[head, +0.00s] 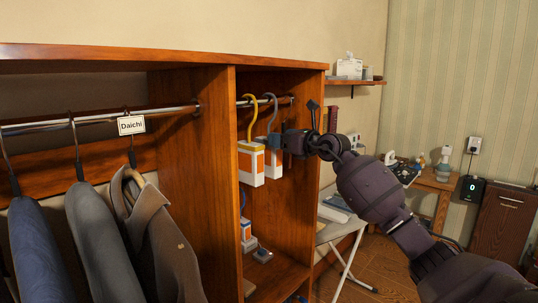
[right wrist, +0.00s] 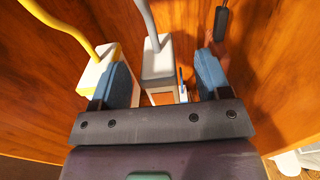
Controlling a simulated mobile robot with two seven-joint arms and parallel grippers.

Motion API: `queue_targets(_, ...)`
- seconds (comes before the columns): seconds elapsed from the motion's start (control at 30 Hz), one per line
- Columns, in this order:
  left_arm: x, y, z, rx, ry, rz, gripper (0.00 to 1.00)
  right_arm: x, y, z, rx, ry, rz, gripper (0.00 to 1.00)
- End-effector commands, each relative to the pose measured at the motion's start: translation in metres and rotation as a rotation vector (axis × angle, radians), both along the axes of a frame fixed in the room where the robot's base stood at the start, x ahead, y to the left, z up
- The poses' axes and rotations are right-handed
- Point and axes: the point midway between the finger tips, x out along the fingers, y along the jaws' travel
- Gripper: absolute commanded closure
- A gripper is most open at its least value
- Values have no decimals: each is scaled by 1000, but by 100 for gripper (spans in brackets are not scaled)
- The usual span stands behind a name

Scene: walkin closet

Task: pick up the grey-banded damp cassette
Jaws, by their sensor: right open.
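The grey-banded cassette hangs by a grey hook from the rail in the narrow right bay of the closet. In the head view its white and orange body (head: 274,164) is partly hidden by my right gripper (head: 280,143). In the right wrist view the cassette (right wrist: 158,65), with a grey band on its top, lies between the two blue finger pads of my right gripper (right wrist: 164,78). The gripper is open, with visible gaps to the cassette. My left gripper is not in view.
A similar cassette (head: 250,163) with a yellow hook hangs close on the left, near the left finger. The wooden divider (head: 205,150) stands further left. Small items (head: 262,255) sit on the bay floor. Jackets (head: 160,230) hang in the left bay.

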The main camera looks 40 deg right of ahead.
Motion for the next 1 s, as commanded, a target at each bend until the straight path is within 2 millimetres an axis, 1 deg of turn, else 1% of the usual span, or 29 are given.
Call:
queue_targets(0.2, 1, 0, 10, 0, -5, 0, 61, 29, 8, 0, 3, -2, 1, 30)
queue_targets(0.3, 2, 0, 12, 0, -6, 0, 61, 39, 8, -1, 2, -1, 0, 30)
queue_targets(0.43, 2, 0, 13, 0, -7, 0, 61, 45, 9, -2, 0, 0, 0, 30)
queue_targets(0.67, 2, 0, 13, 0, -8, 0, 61, 45, 9, -3, 0, 0, 0, 30)
queue_targets(1.0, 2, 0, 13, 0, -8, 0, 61, 45, 9, -3, 0, 0, 0, 82)
